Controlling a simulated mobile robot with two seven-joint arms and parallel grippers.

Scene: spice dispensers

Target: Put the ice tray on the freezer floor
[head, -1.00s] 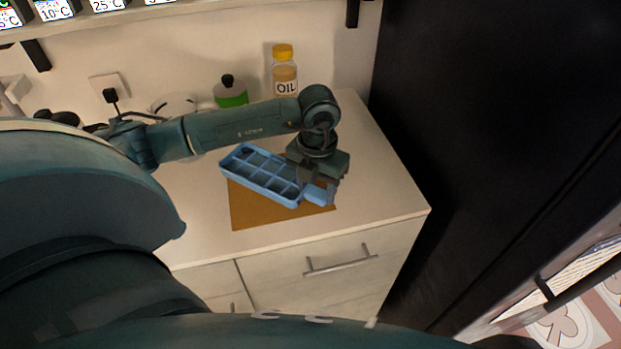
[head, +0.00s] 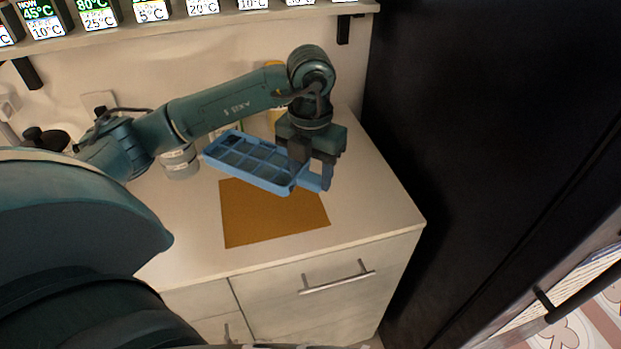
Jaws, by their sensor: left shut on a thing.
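The blue ice tray (head: 250,163) is held above the counter, over the back part of the brown mat. My left gripper (head: 312,178) is shut on the tray's right end, at its handle. The tray is roughly level and its compartments face up. A tall black cabinet (head: 480,130) on the right may be the fridge-freezer; its inside and the freezer floor are not in view. My right gripper is not in view.
The brown mat (head: 270,220) lies bare on the white counter (head: 375,205). A yellow-capped bottle (head: 275,115) stands behind my arm, mostly hidden. A shelf (head: 200,25) with several temperature displays crosses the top. The black cabinet borders the counter's right side.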

